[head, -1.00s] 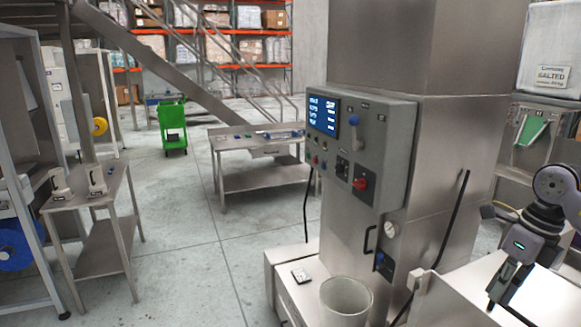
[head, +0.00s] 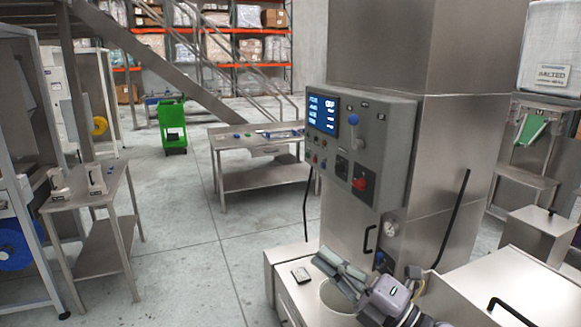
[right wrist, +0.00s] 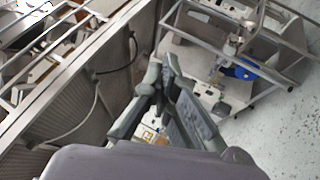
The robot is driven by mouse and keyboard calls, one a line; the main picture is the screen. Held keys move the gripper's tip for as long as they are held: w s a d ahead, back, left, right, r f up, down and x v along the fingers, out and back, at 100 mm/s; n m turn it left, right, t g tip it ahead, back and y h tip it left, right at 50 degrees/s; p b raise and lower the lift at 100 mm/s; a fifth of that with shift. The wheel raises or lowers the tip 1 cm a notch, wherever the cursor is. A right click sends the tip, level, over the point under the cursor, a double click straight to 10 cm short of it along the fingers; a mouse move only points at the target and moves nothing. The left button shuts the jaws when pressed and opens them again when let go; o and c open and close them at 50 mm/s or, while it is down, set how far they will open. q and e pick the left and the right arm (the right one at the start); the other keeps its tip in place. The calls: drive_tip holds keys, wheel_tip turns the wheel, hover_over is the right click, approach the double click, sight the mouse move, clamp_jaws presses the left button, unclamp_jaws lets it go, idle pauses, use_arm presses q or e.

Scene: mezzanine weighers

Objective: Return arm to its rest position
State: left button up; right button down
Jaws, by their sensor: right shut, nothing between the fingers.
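In the right wrist view the closed fingers (right wrist: 165,70) come together at the middle. They hide part of the bucket from the head. My left gripper is not in view.
The control panel (head: 362,145) with levers and knobs juts from the steel column (head: 458,130) above my gripper. A small device (head: 301,275) lies on the ledge left of the bucket. A steel table (head: 262,181) and open floor (head: 190,240) lie beyond.

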drive_tip(key=s+d+f+m+t+h, duration=0.1)
drive_tip(key=s+d+f+m+h, duration=0.1)
drive_tip(key=d+f+m+h, duration=0.65)
drive_tip(key=s+d+f+m+h, duration=0.3)
drive_tip(key=d+f+m+h, duration=0.2)
drive_tip(key=f+m+h, duration=0.7)
drive_tip(key=s+f+m+g+y, duration=0.2)
drive_tip(key=s+f+m+g, duration=0.4)
drive_tip(key=s, duration=0.5)
drive_tip(key=s+f+m+g+y, duration=0.1)
drive_tip(key=s+f+g, duration=0.5)
drive_tip(key=s, duration=0.5)
drive_tip(key=s+f+b, duration=0.3)
drive_tip(key=f+b, duration=0.5)
drive_tip(key=f, duration=2.9)
drive_tip(key=s+d+f+b, duration=0.1)
drive_tip(key=s+f+b, duration=0.2)
drive_tip(key=s+f, duration=0.5)
drive_tip(key=s+d+f+g+b, duration=0.1)
drive_tip(key=s+f+b, duration=0.3)
drive_tip(key=s+f, duration=0.4)
wheel_tip(320, 180, down, 6)
drive_tip(key=shift+s+d+r+g, duration=0.1)
drive_tip(key=shift+s+d+g, duration=0.15)
drive_tip(key=shift+d, duration=0.3)
